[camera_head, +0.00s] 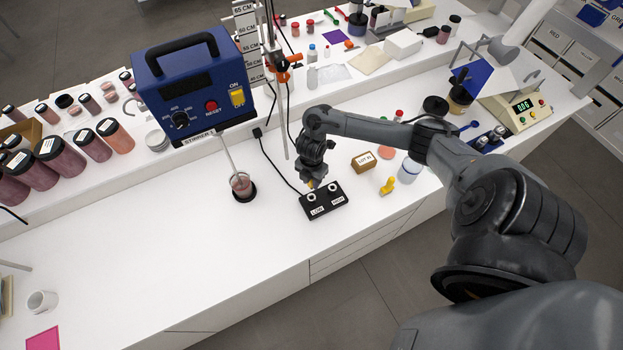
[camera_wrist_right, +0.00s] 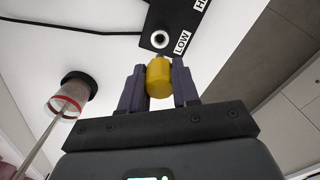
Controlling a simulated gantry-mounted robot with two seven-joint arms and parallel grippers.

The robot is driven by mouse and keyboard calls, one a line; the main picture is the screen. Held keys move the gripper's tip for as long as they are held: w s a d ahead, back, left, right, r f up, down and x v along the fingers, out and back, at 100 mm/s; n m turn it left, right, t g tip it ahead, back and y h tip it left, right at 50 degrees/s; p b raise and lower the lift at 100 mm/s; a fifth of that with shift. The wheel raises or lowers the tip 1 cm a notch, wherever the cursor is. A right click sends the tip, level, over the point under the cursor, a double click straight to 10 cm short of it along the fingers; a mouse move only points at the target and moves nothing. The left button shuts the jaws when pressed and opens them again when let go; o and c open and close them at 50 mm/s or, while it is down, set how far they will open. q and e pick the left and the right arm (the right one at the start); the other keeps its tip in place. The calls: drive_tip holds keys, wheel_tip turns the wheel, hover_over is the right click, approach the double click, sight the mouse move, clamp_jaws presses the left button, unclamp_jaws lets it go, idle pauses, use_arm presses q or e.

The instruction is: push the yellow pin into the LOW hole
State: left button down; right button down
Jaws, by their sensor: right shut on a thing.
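The yellow pin (camera_wrist_right: 159,80) is gripped between the two fingers of my right gripper (camera_wrist_right: 158,86). In the head view the gripper (camera_head: 313,182) hangs over the back left of a black block (camera_head: 328,208), and a bit of yellow shows under it. The block has two white-ringed holes with labels LOW and HIGH. In the right wrist view the LOW hole (camera_wrist_right: 160,40) shows open and empty just beyond the pin's end. Whether the pin touches the block I cannot tell. My left gripper is not in view.
A black cable runs from the block. A stirrer (camera_head: 190,80) with its rod in a beaker (camera_head: 241,184) stands to the left. A yellow object (camera_head: 388,186), a small brown box (camera_head: 363,161) and a white-bodied jar (camera_head: 409,171) stand to the right. The front left counter is mostly clear.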

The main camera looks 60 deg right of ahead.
sight(311, 188)
drive_tip(key=shift+f+b, duration=2.15)
drive_tip(key=shift+f, duration=0.7)
drive_tip(key=shift+p, duration=0.35)
drive_tip(key=shift+f+b, duration=0.55)
drive_tip(key=shift+f, duration=0.2)
drive_tip(key=shift+f+b, duration=0.75)
drive_tip(key=shift+f, duration=0.3)
